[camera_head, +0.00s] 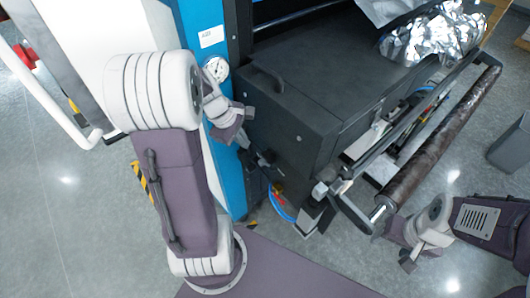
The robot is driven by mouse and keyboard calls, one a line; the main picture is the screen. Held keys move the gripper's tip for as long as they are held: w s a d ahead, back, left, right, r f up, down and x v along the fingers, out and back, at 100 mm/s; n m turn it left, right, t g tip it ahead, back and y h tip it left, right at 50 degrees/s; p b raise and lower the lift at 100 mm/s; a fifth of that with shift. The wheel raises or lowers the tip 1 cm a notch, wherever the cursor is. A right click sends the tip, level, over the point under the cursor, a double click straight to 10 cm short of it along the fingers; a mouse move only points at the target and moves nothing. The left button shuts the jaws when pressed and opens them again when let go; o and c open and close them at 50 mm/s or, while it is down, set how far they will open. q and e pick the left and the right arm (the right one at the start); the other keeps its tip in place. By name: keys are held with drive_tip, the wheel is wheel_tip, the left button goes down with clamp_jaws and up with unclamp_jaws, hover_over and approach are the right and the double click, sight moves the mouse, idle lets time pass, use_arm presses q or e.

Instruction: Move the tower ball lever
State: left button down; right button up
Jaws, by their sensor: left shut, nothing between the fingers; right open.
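My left gripper (245,124) is shut and empty, beside the blue tower panel (209,38) and the left face of the dark machine housing (283,140). A round white dial (216,69) shows just above it. A small dark lever-like part (264,158) sticks out low on the housing, just below and to the right of the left gripper, apart from it as far as I can tell. I cannot make out a ball on it, so I cannot be sure it is the tower ball lever. My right gripper (407,264) is open at the lower right, near the roller's end.
A dark brown roller (440,137) on a metal frame runs along the machine's right side. Crumpled silver film (437,37) lies at the top right. A white bent rail (50,107) stands at the left. A grey bin (510,150) is at the right edge. Grey floor (65,200) is clear at left.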

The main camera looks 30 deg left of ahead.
use_arm(q)
drive_tip(key=b, duration=0.1)
approach(269, 166)
drive_tip(key=a+f, duration=0.2)
drive_tip(key=shift+w+d+f+b, duration=0.2)
drive_tip(key=shift+w+d+f, duration=0.2)
drive_tip(key=shift+d+f, duration=0.2)
drive_tip(key=shift+w+d+f+b, duration=0.15)
drive_tip(key=shift+w+d+f, duration=0.25)
drive_tip(key=shift+d+f, duration=0.2)
drive_tip(key=shift+s+d+f, duration=0.1)
drive_tip(key=shift+d+f, duration=0.15)
drive_tip(key=shift+d, duration=0.1)
use_arm(e)
drive_tip(key=shift+w+d+f, duration=0.15)
drive_tip(key=shift+f, duration=0.4)
drive_tip(key=shift+w+d+f, duration=0.1)
drive_tip(key=shift+w+f, duration=0.05)
drive_tip(key=shift+f, duration=0.35)
drive_tip(key=shift+w, duration=0.1)
use_arm(q)
drive_tip(key=shift+w, duration=0.2)
